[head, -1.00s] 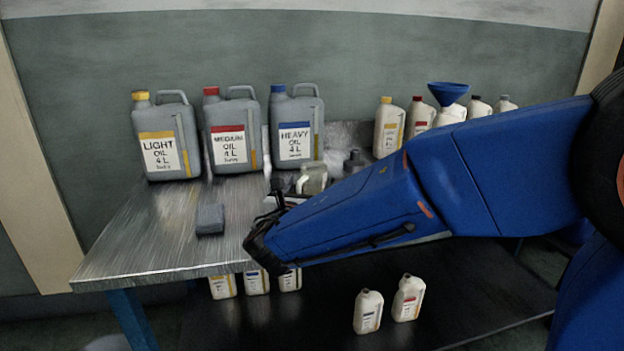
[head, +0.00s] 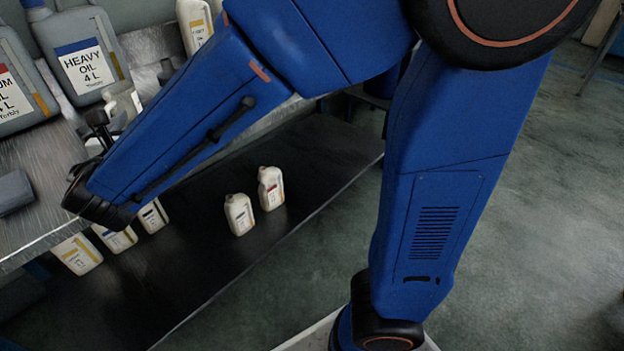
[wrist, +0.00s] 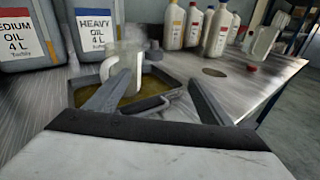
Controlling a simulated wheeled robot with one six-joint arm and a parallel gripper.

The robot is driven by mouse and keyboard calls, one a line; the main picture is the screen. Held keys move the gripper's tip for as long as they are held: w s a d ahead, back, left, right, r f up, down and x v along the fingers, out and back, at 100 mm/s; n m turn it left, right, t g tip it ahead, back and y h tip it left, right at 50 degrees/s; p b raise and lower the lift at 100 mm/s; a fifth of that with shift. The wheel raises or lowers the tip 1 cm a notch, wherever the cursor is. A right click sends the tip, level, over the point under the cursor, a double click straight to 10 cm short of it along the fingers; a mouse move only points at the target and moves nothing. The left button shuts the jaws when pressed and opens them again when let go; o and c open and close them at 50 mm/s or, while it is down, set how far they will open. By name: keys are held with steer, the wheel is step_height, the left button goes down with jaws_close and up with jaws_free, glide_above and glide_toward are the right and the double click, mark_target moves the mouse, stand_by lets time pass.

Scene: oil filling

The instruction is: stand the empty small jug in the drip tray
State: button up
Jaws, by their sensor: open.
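A pale small jug (wrist: 122,72) with a handle stands upright in the wrist view, apparently inside the dark-rimmed drip tray (wrist: 172,82), whose floor looks yellowish. The left finger overlaps the jug's lower part, so its base is partly hidden. My gripper (wrist: 160,88) is open, its fingers spread over the near side of the tray, with nothing clearly between them. In the head view the jug (head: 124,98) shows just beyond my gripper (head: 97,132), partly covered by my arm. I cannot tell whether a finger touches it.
Large grey oil jugs, including the heavy oil one (wrist: 97,28), stand behind to the left. Several cream bottles (wrist: 194,25) stand at the back. A dark capped vessel (wrist: 153,52) is behind the tray. A red cap (wrist: 252,68) and a round hole (wrist: 215,72) are on the bench at right.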

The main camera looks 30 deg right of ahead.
steer(key=s+d+f+m+g+h, duration=0.1)
steer(key=s+d+f+m+g, duration=0.25)
steer(key=d, duration=0.55)
steer(key=s+d+f+m+g, duration=0.1)
steer(key=s+d+m+g, duration=0.25)
steer(key=d+m, duration=0.4)
steer(key=s+d+f+m+g+h, duration=0.1)
steer(key=s+d+f+m+g, duration=0.2)
steer(key=d, duration=0.8)
steer(key=s+f+m+y, duration=0.2)
steer(key=s+m+y, duration=0.1)
steer(key=s+m, duration=0.5)
steer(key=s+f+m+g+y, duration=0.1)
steer(key=s+m+y, duration=0.3)
steer(key=s+m, duration=0.5)
steer(key=shift+s+d+f, duration=0.25)
steer(key=shift+d+f, duration=0.05)
steer(key=shift+f, duration=0.5)
